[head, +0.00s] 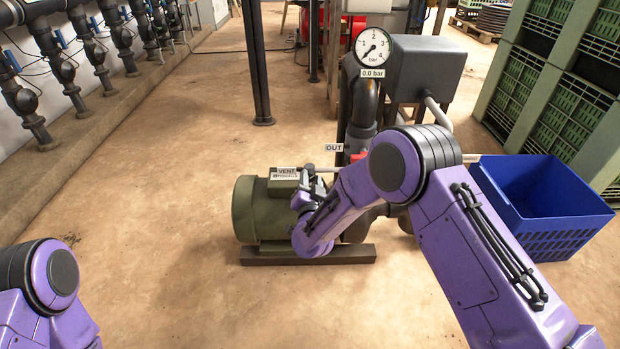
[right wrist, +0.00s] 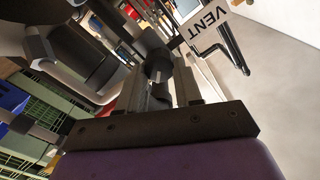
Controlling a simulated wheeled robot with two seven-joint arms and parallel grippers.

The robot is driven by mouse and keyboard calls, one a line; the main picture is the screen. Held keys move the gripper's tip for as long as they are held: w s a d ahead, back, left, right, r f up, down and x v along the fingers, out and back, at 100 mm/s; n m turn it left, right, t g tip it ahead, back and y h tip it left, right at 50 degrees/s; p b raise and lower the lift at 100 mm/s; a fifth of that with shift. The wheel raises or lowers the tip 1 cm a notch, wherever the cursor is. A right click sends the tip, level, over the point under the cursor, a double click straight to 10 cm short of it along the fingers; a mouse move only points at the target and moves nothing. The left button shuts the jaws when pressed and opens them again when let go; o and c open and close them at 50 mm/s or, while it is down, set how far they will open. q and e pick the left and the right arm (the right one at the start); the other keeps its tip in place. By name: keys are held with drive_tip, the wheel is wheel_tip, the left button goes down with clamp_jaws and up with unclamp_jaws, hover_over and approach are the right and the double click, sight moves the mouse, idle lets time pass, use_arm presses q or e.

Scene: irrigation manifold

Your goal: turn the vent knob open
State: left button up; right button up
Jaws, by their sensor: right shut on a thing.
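The vent knob (right wrist: 158,68) is a small dark round part in the right wrist view, between the two fingers of my right gripper (right wrist: 162,88). My right gripper is shut on it. In the head view my right gripper (head: 307,180) is over the top of the green pump motor (head: 247,212), and the knob cannot be made out there. The white VENT label (head: 286,172) is just left of the gripper; it also shows in the right wrist view (right wrist: 208,20). Only a part of my left arm shows at the lower left; its gripper is out of view.
A pressure gauge (head: 372,47) stands behind the pump, with a 0.0 bar tag (head: 373,73). An OUT label (head: 334,147) is on the pipe. A blue crate (head: 545,230) is at the right, near stacked green crates (head: 540,90). The floor at the left is clear.

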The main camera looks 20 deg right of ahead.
drive_tip(key=m, duration=0.3)
drive_tip(key=shift+m+p, duration=0.35)
drive_tip(key=shift+m, duration=0.05)
drive_tip(key=shift+f+m, duration=0.2)
drive_tip(key=shift+m, duration=2)
drive_tip(key=o, duration=1)
drive_tip(key=shift+o, duration=0.2)
drive_tip(key=p+v, duration=0.3)
drive_tip(key=v, duration=0.7)
drive_tip(key=shift+s, duration=0.35)
